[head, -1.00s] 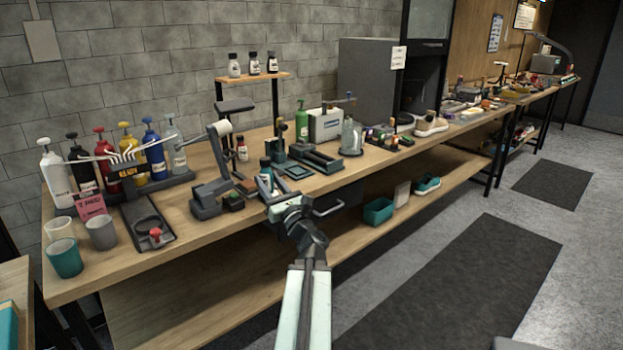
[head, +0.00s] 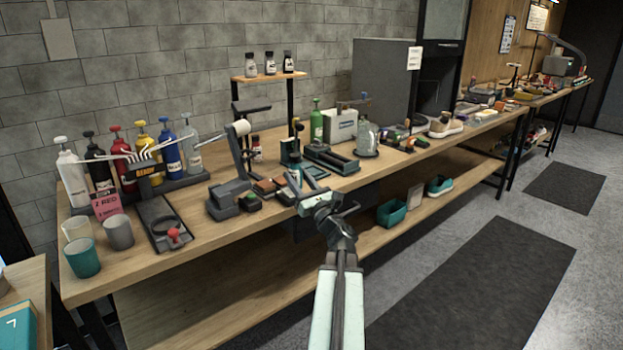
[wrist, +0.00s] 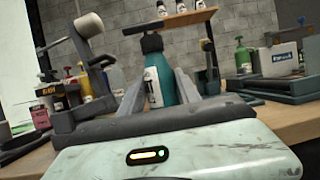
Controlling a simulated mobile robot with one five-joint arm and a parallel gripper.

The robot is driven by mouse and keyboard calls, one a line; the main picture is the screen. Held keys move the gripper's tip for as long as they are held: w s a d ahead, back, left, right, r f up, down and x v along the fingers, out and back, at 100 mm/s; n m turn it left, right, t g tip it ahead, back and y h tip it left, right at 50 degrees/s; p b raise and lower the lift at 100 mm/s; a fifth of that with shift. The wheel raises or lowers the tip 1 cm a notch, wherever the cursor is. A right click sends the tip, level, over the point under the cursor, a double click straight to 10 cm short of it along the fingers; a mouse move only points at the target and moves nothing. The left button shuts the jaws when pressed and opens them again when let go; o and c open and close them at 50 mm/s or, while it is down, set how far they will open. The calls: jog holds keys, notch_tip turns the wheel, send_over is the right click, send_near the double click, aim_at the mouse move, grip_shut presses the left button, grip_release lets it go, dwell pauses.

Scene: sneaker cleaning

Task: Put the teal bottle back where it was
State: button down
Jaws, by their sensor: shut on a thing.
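The bottle also shows in the head view (head: 294,176), partly hidden by my gripper. From the head view I cannot tell whether its base touches the bench.
A clamp-like stand (head: 235,195) and small brushes or blocks lie left of my gripper. A dark tray (head: 330,160), a green bottle (head: 316,122) and a glass jar (head: 366,138) stand behind and right. Several coloured bottles line the left. Floor in front is clear.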

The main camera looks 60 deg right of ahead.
jog(key=d, duration=0.6)
jog(key=w+d+f+b, duration=0.1)
jog(key=d, duration=0.3)
jog(key=shift+w, duration=0.1)
notch_tip(320, 180, down, 4)
jog(key=b, duration=0.3)
jog(key=shift+b, duration=0.35)
jog(key=shift+w+a+r, duration=0.1)
jog(key=shift+r, duration=0.15)
jog(key=shift+f, duration=0.25)
jog(key=c, duration=0.9)
grip_release()
jog(key=shift+o, duration=0.2)
jog(key=shift+r, duration=0.25)
jog(key=b+v, duration=0.4)
jog(key=v, duration=0.8)
